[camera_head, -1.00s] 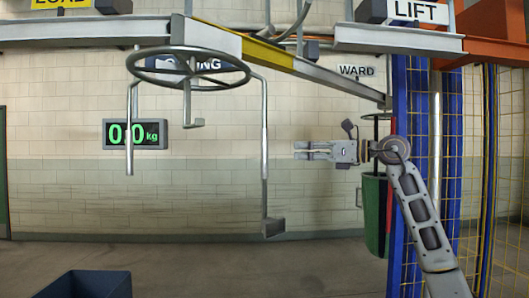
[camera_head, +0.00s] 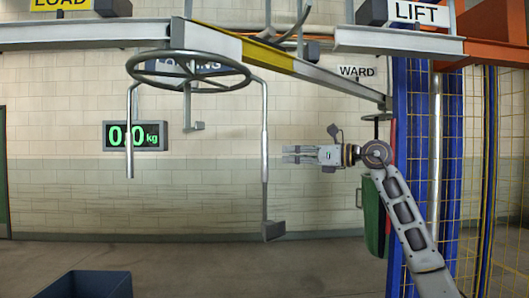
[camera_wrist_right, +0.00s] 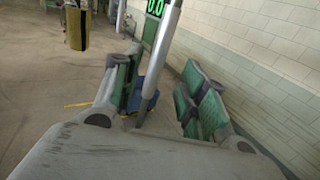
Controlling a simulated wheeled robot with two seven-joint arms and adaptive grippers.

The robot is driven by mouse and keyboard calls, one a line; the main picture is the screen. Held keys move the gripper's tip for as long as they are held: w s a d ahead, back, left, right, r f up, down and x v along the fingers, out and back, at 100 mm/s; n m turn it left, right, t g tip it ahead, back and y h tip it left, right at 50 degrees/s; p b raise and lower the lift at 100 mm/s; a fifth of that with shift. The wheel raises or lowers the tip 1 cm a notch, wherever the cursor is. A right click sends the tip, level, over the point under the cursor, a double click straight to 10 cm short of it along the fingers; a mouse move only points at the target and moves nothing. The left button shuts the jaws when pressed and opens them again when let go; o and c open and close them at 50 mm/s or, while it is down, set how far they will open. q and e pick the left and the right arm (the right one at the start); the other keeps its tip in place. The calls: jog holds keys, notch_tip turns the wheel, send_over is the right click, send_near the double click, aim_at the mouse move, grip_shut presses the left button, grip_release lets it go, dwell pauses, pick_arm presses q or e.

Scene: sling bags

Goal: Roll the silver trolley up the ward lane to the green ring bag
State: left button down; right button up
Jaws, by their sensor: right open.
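In the head view a silver rod (camera_head: 264,140) with a block at its foot hangs from the dark ring (camera_head: 188,70) under the overhead rails; I cannot tell for sure that it belongs to the silver trolley. My right gripper (camera_head: 286,154) is open and empty, its fingers pointing left, just right of the rod. In the wrist view a silver rod (camera_wrist_right: 163,50) shows in the gap between the green-padded fingers (camera_wrist_right: 165,105), seemingly just beyond them. The green bag (camera_head: 373,215) hangs at the right, partly hidden by my right arm. My left gripper is out of view.
The ward lane rail (camera_head: 335,78) slopes down right toward the WARD sign (camera_head: 356,71). Blue posts (camera_head: 409,120) and yellow mesh of the lift stand at the right. The scale display (camera_head: 135,135) reads 0.0 kg. A dark blue bin (camera_head: 88,285) is on the floor.

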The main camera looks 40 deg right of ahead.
jog(key=p, duration=0.3)
send_over(265, 176)
jog(key=d, duration=0.1)
jog(key=shift+w+a, duration=0.25)
jog(key=shift+w, duration=0.3)
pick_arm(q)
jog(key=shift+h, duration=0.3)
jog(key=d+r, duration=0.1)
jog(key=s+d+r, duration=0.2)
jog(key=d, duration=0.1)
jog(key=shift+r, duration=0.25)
pick_arm(e)
grip_shut()
